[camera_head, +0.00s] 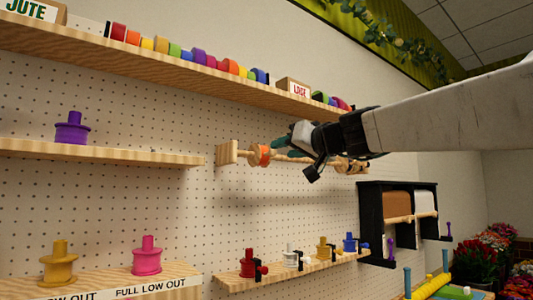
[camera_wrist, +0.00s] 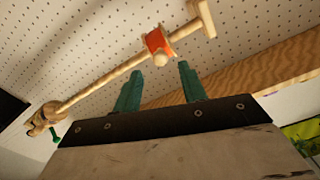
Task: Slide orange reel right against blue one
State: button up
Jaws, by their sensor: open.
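The orange reel (camera_head: 262,155) sits on a horizontal wooden rod (camera_head: 295,157) near its left end block. It also shows in the wrist view (camera_wrist: 156,42), with a pale round knob on its near side. My gripper (camera_head: 281,143) is in front of the rod, just right of the orange reel. In the wrist view its two teal fingers (camera_wrist: 160,70) are apart and empty, with the reel just beyond the tips. I cannot make out a blue reel on the rod; my gripper and wrist cover part of it in the head view.
A shelf of coloured ribbon rolls (camera_head: 190,56) runs above the rod. Below it is a lower shelf (camera_head: 300,269) with several spools, one of them blue (camera_head: 350,243). A black rack (camera_head: 372,215) stands at the right. The pegboard between rod and lower shelf is clear.

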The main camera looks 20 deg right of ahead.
aim_at(274, 152)
jog(key=x, duration=0.5)
jog(key=shift+w+a, duration=0.15)
jog(key=shift+w, duration=0.1)
grip_shut()
